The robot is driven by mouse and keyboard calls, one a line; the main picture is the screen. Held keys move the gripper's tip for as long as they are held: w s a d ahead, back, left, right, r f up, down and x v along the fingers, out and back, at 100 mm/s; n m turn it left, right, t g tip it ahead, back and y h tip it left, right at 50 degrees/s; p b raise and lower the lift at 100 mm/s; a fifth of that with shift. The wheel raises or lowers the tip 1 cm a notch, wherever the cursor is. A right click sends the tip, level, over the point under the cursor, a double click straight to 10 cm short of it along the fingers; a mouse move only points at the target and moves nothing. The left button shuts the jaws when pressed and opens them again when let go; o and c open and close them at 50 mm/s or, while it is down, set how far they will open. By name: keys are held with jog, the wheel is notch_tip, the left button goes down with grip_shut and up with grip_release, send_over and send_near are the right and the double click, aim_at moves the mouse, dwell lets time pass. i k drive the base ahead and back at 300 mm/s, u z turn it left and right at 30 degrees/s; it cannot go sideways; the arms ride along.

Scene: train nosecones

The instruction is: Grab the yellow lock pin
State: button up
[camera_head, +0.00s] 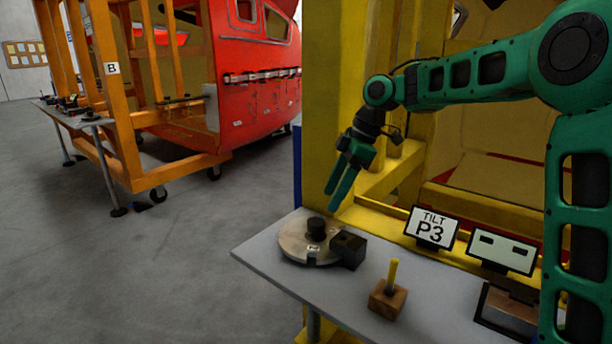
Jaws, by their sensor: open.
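The yellow lock pin (392,274) stands upright in a small brown wooden block (387,300) near the front edge of the grey shelf (270,262). My gripper (338,200) is open and empty, with its green fingers pointing down. In the picture it is above and to the left of the pin, over the far left part of the shelf, and apart from the pin.
A round metal disc (293,241) with a black knob and a dark block (348,249) lie left of the pin. A "TILT P3" sign (431,228), a two-slot plate (502,252) and a metal-topped box (510,310) are to the right. A yellow frame (333,100) rises behind.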

aim_at(394, 263)
jog(key=k, duration=0.95)
jog(key=i, duration=0.25)
jog(key=u, duration=0.05)
